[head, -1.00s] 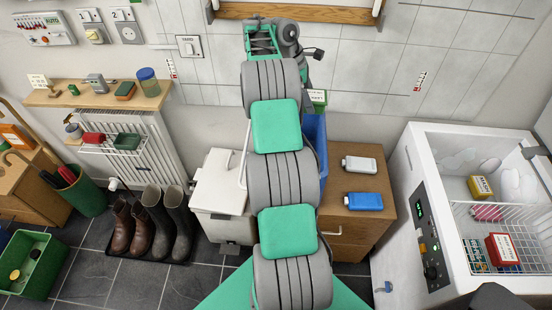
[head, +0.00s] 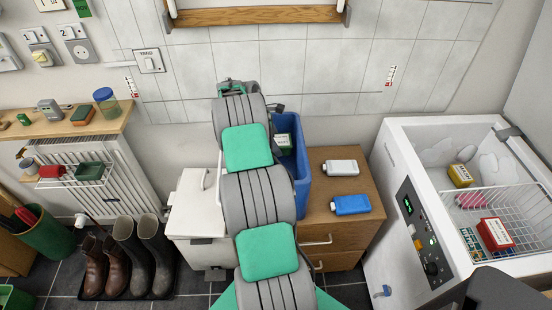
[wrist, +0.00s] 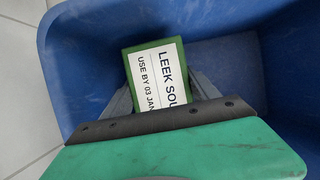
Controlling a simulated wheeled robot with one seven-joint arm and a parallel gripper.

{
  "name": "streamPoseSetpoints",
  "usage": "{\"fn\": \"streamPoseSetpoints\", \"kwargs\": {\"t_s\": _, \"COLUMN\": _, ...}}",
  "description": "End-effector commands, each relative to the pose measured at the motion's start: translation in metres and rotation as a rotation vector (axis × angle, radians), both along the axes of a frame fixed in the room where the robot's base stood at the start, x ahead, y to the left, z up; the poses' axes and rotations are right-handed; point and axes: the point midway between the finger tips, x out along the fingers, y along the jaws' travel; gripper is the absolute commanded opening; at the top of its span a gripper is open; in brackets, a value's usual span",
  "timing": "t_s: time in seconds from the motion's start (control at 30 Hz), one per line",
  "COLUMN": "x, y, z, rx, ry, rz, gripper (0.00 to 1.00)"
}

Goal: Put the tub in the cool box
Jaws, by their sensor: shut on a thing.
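The tub is a green block with a white label reading "LEEK SOU…" in the wrist view (wrist: 158,70). It also shows in the head view (head: 283,140), beside my arm. My gripper (wrist: 160,95) is shut on the tub, a grey finger at each side. The gap to the box floor is unclear. My arm hides part of the box in the head view.
A white lidded bin (head: 198,205) stands left of the box. The wooden drawer unit (head: 345,225) at its right carries a white bottle (head: 341,167) and a blue bottle (head: 351,204). An open chest freezer (head: 400,150) stands farther right. Boots (head: 125,260) stand at left.

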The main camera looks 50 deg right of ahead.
Motion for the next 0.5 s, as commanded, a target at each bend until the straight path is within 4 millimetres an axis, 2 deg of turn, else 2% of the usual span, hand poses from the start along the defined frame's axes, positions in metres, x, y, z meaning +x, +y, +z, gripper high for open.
{"fn": "streamPoseSetpoints", "kwargs": {"t_s": 0.1, "x": -0.001, "y": -0.001, "z": -0.023, "rx": 0.000, "ry": 0.000, "rz": -0.001, "gripper": 0.04}}
{"fn": "streamPoseSetpoints", "kwargs": {"t_s": 0.27, "x": 0.000, "y": -0.001, "z": -0.039, "rx": -0.002, "ry": 0.000, "rz": -0.001, "gripper": 0.04}}
{"fn": "streamPoseSetpoints", "kwargs": {"t_s": 0.5, "x": 0.000, "y": -0.001, "z": -0.075, "rx": -0.001, "ry": -0.001, "rz": -0.001, "gripper": 0.04}}
